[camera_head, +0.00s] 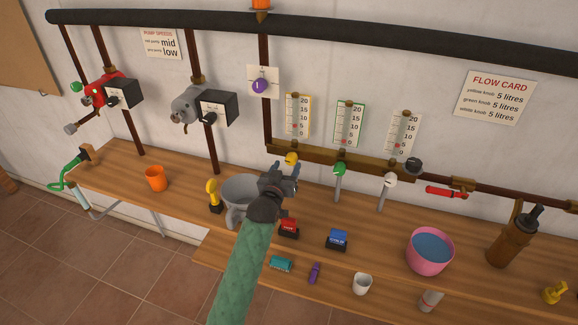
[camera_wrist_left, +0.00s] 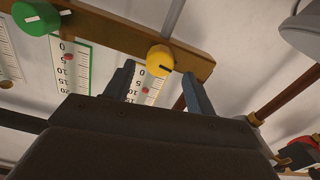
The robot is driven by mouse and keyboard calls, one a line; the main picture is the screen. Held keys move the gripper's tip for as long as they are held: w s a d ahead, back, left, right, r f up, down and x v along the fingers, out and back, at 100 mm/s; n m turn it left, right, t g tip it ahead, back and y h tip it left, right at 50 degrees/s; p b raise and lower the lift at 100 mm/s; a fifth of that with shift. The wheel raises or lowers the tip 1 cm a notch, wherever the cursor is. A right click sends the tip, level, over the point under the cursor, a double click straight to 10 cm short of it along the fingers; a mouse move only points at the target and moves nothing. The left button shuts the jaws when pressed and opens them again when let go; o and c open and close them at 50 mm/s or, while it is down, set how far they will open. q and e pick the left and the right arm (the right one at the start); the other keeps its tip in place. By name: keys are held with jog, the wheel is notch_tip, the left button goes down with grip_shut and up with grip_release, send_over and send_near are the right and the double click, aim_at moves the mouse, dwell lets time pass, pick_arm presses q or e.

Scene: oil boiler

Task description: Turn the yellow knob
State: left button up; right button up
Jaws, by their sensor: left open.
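The yellow knob (camera_head: 291,158) sits on the left part of the brass manifold bar, below the yellow-framed gauge. It also shows in the left wrist view (camera_wrist_left: 160,61), with a dark pointer line on its face. My left gripper (camera_head: 284,175) is open and empty, just below the knob in the head view. In the left wrist view its fingers (camera_wrist_left: 158,88) stand on either side of the knob's lower part. I cannot tell whether they touch it. My right gripper is not in view.
The green knob (camera_head: 340,168) and white knob (camera_head: 390,180) sit to the right on the same bar (camera_head: 316,162). A grey pot (camera_head: 240,188) stands on the bench close to my left arm. Red (camera_head: 289,226) and blue (camera_head: 338,239) items lie nearby.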

pick_arm(q)
jog(key=shift+b+v, duration=0.5)
jog(key=shift+v, duration=1.25)
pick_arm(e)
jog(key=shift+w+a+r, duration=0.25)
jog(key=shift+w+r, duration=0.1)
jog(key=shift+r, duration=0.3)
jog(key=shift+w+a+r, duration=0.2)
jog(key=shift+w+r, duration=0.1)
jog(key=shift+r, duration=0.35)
